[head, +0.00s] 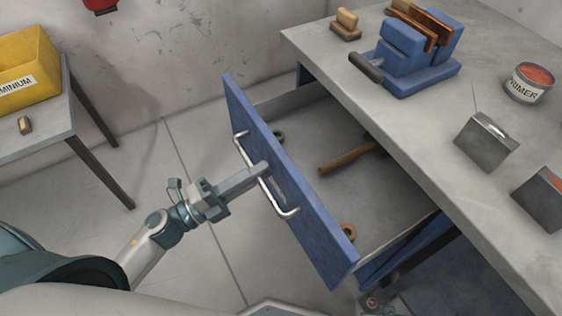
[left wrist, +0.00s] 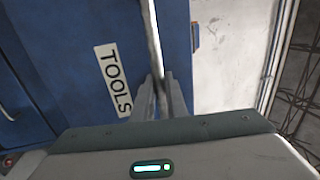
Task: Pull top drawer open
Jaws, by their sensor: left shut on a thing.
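The top drawer (head: 295,190) has a blue front and stands pulled out from under the grey workbench. Its metal bar handle (head: 286,208) runs along the front. My left gripper (head: 262,172) is shut on the handle near its middle. In the left wrist view the gripper's fingers (left wrist: 163,97) close around the handle bar (left wrist: 152,40), next to a label reading TOOLS (left wrist: 113,80). My right gripper is not in view.
The workbench top (head: 420,130) carries a blue vise (head: 408,60), a primer can (head: 528,82), a wooden brush or block (head: 345,24) and grey boxes (head: 486,143). A side table (head: 60,125) with a yellow bin (head: 28,68) stands at left. Floor between is clear.

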